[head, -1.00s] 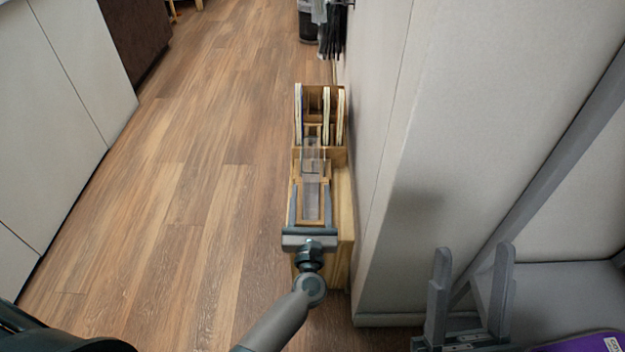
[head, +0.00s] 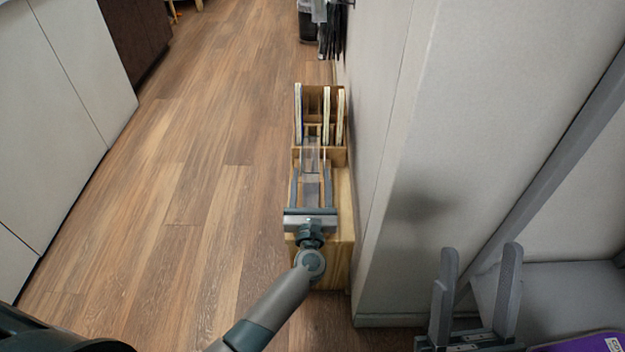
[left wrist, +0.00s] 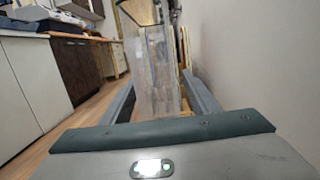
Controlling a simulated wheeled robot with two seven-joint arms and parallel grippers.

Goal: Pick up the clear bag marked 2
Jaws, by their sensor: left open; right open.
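A clear bag (head: 311,158) stands in the wooden rack (head: 343,215); its mark cannot be read here. My left gripper (head: 311,178) is open, with one finger on each side of the bag. In the left wrist view the clear bag (left wrist: 157,75) stands upright between the two open fingers, and I cannot tell whether they touch it. My right gripper (head: 478,290) is open and empty at the lower right, away from the rack.
Several thin upright boards (head: 326,115) stand in the far part of the rack. A pale wall (head: 385,150) runs close along the rack's right side. A purple item (head: 585,343) lies at the lower right. The wooden floor (head: 190,200) left of the rack is clear.

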